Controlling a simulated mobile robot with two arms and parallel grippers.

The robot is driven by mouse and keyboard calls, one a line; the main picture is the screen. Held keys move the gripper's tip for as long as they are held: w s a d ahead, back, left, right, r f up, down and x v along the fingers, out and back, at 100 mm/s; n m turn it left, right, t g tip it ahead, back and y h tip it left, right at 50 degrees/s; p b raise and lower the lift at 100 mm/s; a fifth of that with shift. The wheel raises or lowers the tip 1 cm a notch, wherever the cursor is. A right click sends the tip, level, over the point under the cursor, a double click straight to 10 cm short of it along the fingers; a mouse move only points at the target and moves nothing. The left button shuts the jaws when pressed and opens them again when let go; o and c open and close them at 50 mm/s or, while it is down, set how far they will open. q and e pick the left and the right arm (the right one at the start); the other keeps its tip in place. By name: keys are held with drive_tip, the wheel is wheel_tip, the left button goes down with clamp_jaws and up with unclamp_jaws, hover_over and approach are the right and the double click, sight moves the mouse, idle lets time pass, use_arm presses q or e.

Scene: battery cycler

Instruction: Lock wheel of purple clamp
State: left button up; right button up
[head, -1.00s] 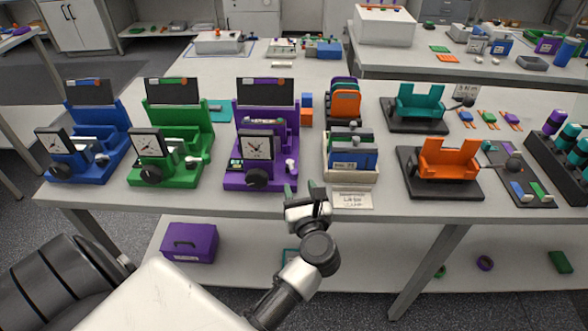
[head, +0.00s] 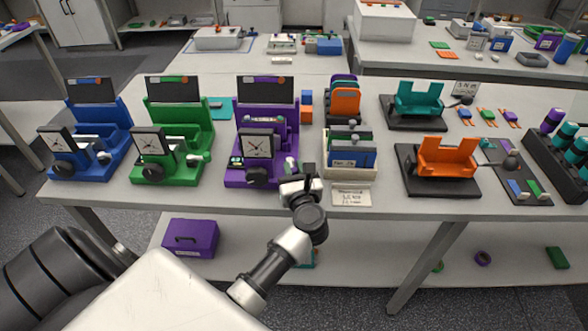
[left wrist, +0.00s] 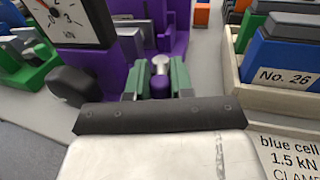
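The purple clamp (head: 270,132) stands on the table with a dial gauge (head: 258,146) and a round black wheel (head: 257,176) at its front. In the left wrist view, the black wheel (left wrist: 80,88) is left of my fingers. A silver handle with a purple knob (left wrist: 161,86) stands at the clamp's right front. My left gripper (head: 297,169) is at this corner. In the left wrist view, its two green fingers (left wrist: 155,80) are apart, one on each side of the handle; I cannot tell whether they touch it. My right gripper is not in view.
Green (head: 178,132) and blue (head: 95,135) clamps stand to the left. A cream tray of cells (head: 350,172) is close on the right, with a label card (head: 351,195) before it. Orange (head: 447,156) and teal (head: 418,99) holders stand further right.

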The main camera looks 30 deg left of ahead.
use_arm(q)
clamp_jaws()
drive_tip(key=shift+s+a+t, duration=0.1)
drive_tip(key=shift+t, duration=0.2)
drive_tip(key=h, duration=0.1)
drive_tip(key=m+t+h+p, duration=0.1)
drive_tip(key=m+t, duration=0.1)
drive_tip(key=shift+s+a+r+h, duration=0.1)
drive_tip(key=shift+s+a+h, duration=0.2)
drive_tip(key=shift+a+h, duration=0.1)
drive_tip(key=shift+m+t+h+p, duration=0.35)
drive_tip(key=shift+m+t+h, duration=0.05)
drive_tip(key=shift+m+h, duration=0.3)
drive_tip(key=o, duration=0.7)
unclamp_jaws()
drive_tip(key=shift+o, duration=0.2)
